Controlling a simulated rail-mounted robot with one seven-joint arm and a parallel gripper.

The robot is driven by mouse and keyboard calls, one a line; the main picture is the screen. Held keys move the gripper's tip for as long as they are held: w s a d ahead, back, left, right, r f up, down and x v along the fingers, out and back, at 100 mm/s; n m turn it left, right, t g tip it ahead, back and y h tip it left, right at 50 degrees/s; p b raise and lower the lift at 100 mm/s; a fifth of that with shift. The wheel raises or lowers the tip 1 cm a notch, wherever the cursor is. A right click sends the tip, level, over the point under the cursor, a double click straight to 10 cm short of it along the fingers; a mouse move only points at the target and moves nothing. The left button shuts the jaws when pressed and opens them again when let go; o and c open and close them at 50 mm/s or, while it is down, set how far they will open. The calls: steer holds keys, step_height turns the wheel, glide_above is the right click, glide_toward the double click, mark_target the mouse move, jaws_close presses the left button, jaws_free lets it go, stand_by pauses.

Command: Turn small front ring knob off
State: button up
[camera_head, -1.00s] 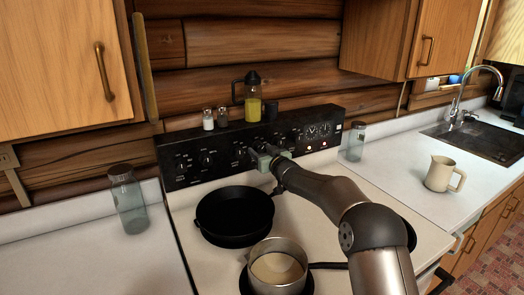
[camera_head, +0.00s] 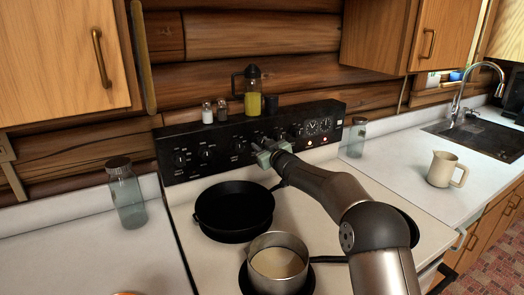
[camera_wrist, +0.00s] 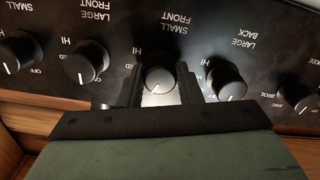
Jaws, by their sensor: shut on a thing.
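The small front knob (camera_wrist: 158,80) is round, in the middle of the wrist view, under an upside-down "SMALL FRONT" label. My gripper (camera_wrist: 158,92) has one finger on each side of this knob and is shut on it.
The large front knob (camera_wrist: 87,62) and large back knob (camera_wrist: 226,80) flank my gripper closely. A black pan (camera_head: 234,208) and a pot (camera_head: 278,264) sit on the stove below. A jug of yellow liquid (camera_head: 252,100) and shakers stand on the panel top.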

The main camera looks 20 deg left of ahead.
steer(key=n+b, duration=0.2)
steer(key=n, duration=0.2)
steer(key=shift+n+b, duration=0.3)
steer(key=shift+n, duration=0.1)
stand_by(0.4)
steer(key=o, duration=1)
steer(key=shift+d, duration=0.1)
steer(key=b+v, duration=0.4)
steer(key=v, duration=1.3)
steer(key=shift+s+d, duration=0.1)
steer(key=shift+s, duration=0.05)
steer(key=shift+r, duration=0.1)
